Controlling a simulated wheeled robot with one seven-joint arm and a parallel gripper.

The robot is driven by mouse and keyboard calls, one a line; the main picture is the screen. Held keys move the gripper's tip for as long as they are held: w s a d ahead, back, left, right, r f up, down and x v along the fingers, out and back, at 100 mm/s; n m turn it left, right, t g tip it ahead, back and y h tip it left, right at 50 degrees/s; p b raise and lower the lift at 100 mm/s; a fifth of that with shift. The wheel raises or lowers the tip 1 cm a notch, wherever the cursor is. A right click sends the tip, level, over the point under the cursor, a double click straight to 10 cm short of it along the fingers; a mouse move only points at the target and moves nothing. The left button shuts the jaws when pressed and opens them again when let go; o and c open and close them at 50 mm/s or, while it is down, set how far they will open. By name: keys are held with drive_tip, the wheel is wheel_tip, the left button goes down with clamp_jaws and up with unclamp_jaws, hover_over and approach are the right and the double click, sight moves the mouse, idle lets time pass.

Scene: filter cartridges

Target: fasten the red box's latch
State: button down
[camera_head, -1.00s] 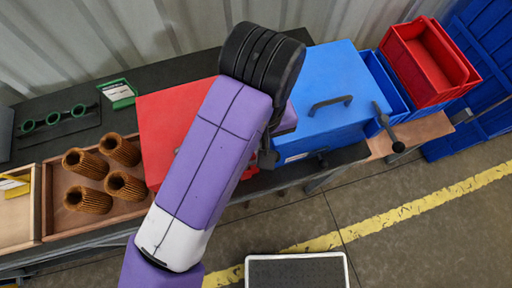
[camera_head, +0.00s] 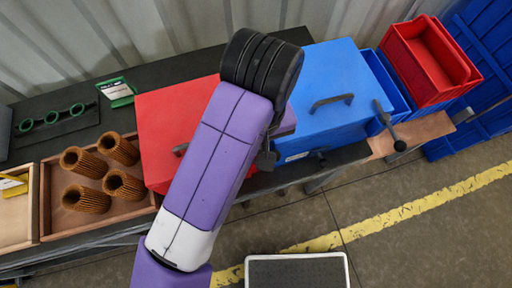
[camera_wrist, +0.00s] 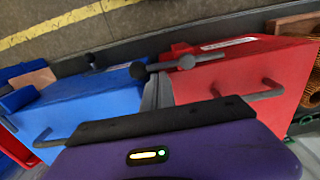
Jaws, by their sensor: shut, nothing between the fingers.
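The red box (camera_head: 165,115) stands on the dark bench with its lid down, partly hidden behind my arm. In the wrist view the red box (camera_wrist: 265,72) fills the right side. Its latch (camera_wrist: 187,62) is a grey bar with a round hub, at the box corner facing the blue box. The bar's knobbed end (camera_wrist: 138,70) sticks out toward the blue box. My gripper (camera_wrist: 158,84) is shut and empty, its fingertips close beside the bar. I cannot tell whether they touch it. In the head view my arm hides the fingers.
A blue box (camera_head: 335,85) stands close beside the red box, with a narrow gap between. Red bins (camera_head: 430,65) stand farther right. A wooden tray (camera_head: 45,200) with several brown filter cartridges (camera_head: 86,200) is on the left.

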idle(0.4)
drive_tip(key=shift+s+d, duration=0.4)
drive_tip(key=shift+s, duration=0.3)
drive_tip(key=shift+s+d, duration=0.1)
drive_tip(key=shift+s, duration=0.45)
drive_tip(key=shift+s, duration=0.75)
